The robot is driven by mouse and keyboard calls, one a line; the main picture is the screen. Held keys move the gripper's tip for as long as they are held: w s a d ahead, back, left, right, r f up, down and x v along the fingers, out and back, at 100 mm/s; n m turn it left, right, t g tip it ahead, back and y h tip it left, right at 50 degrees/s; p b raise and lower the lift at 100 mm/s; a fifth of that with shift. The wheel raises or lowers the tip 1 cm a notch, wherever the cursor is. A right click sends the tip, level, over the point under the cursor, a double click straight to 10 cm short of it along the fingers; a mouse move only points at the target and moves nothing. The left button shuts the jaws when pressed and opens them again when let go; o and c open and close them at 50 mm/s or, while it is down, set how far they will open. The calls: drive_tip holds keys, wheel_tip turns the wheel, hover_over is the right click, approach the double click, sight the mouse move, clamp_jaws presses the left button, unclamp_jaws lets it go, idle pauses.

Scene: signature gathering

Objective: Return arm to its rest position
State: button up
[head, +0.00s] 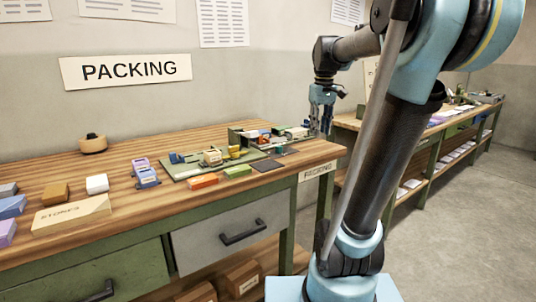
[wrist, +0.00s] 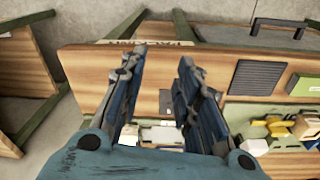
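My gripper (head: 321,118) hangs from my arm near the right end of the packing table (head: 120,205) in the head view. It points down, above or just beyond the table's edge. In the wrist view my gripper (wrist: 160,85) has its two fingers apart, with nothing between the tips. The table top (wrist: 85,75) and the small label at its edge lie below the fingers.
A green board (head: 190,170) with small parts and a tray (head: 245,138) lie at the table's right end. Several small blocks and a name block (head: 72,214) lie at the left. A second bench (head: 440,130) stands behind my arm, with floor between.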

drive_tip(key=s+f+m+t, duration=0.1)
drive_tip(key=s+f+m, duration=0.3)
drive_tip(key=s+f, duration=1.7)
wheel_tip(320, 180, down, 3)
drive_tip(key=shift+d+f, duration=0.2)
drive_tip(key=shift+d, duration=0.05)
drive_tip(key=shift+s, duration=0.15)
